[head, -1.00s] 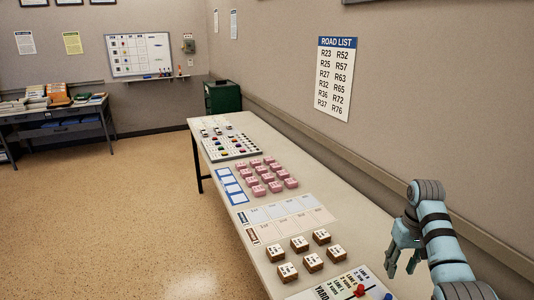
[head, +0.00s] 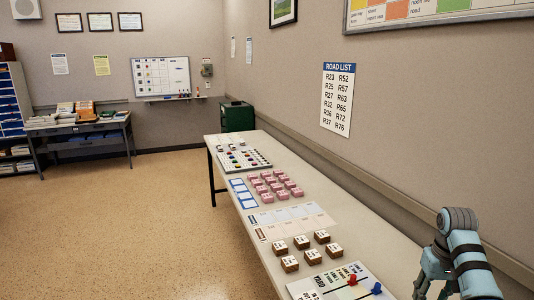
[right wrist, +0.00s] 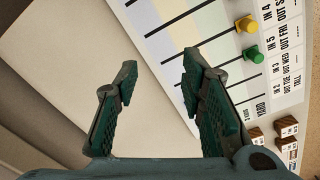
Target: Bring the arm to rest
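My right arm comes in at the lower right of the head view, over the near end of the long table (head: 390,240). Its gripper (head: 432,286) points down beside the yard board and is partly cut off by the picture's lower edge. In the right wrist view the right gripper (right wrist: 158,80) has its two fingers wide apart with nothing between them. It is above the bare tabletop (right wrist: 70,60) and the edge of the yard board. My left gripper is not in either view.
The yard board (head: 335,287) carries a red peg (head: 352,280) and a blue peg (head: 377,288); yellow (right wrist: 246,24) and green (right wrist: 253,54) pegs show at the wrist. Brown blocks (head: 312,256) and pink blocks (head: 277,189) stand farther along. The wall runs close on the right.

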